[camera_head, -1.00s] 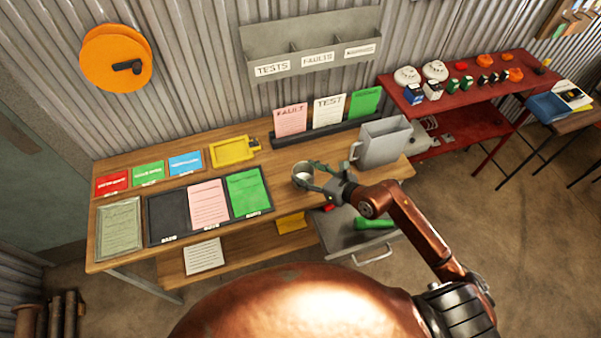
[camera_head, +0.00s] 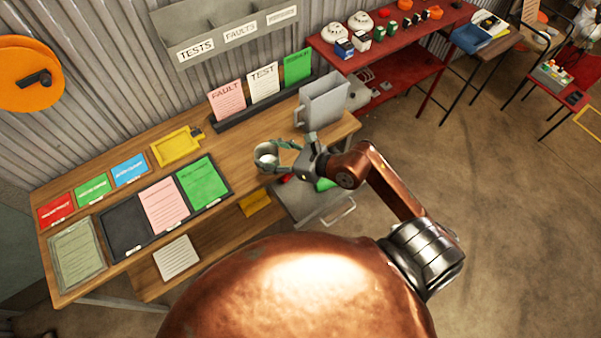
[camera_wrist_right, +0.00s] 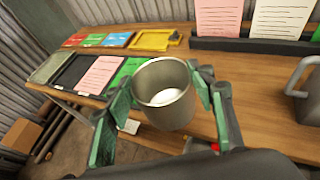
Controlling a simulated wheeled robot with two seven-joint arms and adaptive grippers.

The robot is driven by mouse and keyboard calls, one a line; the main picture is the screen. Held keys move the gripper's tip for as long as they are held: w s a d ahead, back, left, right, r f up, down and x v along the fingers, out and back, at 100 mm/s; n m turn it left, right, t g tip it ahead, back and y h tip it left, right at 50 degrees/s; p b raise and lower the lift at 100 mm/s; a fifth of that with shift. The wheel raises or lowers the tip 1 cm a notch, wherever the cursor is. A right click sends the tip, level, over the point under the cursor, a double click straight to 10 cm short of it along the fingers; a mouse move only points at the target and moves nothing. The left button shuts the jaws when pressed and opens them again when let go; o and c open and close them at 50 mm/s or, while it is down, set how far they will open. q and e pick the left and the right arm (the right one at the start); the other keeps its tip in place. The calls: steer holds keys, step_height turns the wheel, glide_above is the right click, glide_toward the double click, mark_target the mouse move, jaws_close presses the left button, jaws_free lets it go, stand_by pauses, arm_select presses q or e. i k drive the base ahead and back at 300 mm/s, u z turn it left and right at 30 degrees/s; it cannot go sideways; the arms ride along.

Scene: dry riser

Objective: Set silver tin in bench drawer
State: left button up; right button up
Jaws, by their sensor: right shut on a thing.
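The silver tin (camera_head: 266,158) is an open-topped metal cup with something white inside. My right gripper (camera_head: 283,152) is shut on it near the front edge of the wooden bench (camera_head: 245,148). In the right wrist view the tin (camera_wrist_right: 166,98) is upright between the green-padded fingers of my gripper (camera_wrist_right: 165,105). The bench drawer (camera_head: 312,205) is pulled open below the bench's right end, with a handle at its front. Something red and something green show in it, and my arm hides part of it. My left gripper is not in view.
A grey jug (camera_head: 322,101) stands on the bench right of the gripper. A card rack (camera_head: 262,97) is behind, and a tray of cards (camera_head: 141,243) lies to the left. A red shelf unit (camera_head: 385,63) stands at the back right. Floor at the right is open.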

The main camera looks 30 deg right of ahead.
mark_target(299, 203)
steer(key=u, duration=0.4)
steer(key=k, duration=0.95)
steer(key=u, duration=0.1)
